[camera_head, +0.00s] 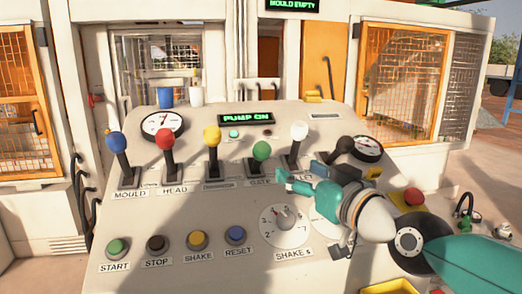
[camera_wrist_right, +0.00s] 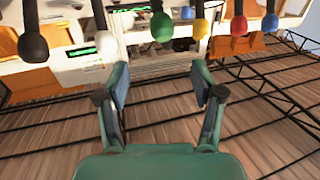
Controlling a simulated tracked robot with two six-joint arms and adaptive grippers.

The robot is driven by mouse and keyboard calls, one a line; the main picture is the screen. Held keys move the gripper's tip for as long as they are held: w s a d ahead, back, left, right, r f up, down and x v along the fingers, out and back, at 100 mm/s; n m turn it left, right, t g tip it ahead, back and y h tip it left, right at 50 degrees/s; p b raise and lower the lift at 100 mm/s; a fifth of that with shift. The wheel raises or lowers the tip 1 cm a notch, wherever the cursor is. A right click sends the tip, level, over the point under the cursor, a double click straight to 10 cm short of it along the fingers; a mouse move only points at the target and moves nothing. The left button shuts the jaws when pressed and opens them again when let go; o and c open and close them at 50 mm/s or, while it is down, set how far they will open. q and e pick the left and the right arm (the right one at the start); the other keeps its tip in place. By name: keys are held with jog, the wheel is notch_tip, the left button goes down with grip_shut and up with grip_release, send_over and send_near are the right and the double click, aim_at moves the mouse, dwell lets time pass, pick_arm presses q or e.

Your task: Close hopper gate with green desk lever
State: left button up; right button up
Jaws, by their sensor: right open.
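The green desk lever (camera_head: 262,151) stands on the sloping console (camera_head: 150,240) above a label reading GATE. It is between the yellow and white levers, and its dark shaft leans slightly. My right gripper (camera_head: 298,178) is open and empty, just right of and nearer than the green lever, apart from it. In the right wrist view the picture is upside down; the green knob (camera_wrist_right: 162,26) lies beyond the two open fingertips (camera_wrist_right: 161,78), roughly in line with the gap between them. My left gripper is not in view. The hopper gate itself cannot be made out.
The white lever (camera_head: 299,131) and black lever (camera_head: 345,145) stand close by my right gripper. The yellow lever (camera_head: 212,136) is on the green lever's left. A green-lit display (camera_head: 246,119) reads PUMP ON. Buttons and a dial (camera_head: 284,224) lie nearer on the console.

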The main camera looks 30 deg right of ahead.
aim_at(267, 153)
jog(key=w, duration=0.4)
jog(key=w+p, duration=0.1)
jog(key=w, duration=0.4)
jog(key=w+p, duration=0.1)
jog(key=w, duration=0.4)
jog(key=shift+w+a, duration=0.15)
jog(key=shift+a, duration=0.1)
jog(key=shift+f, duration=0.1)
grip_shut()
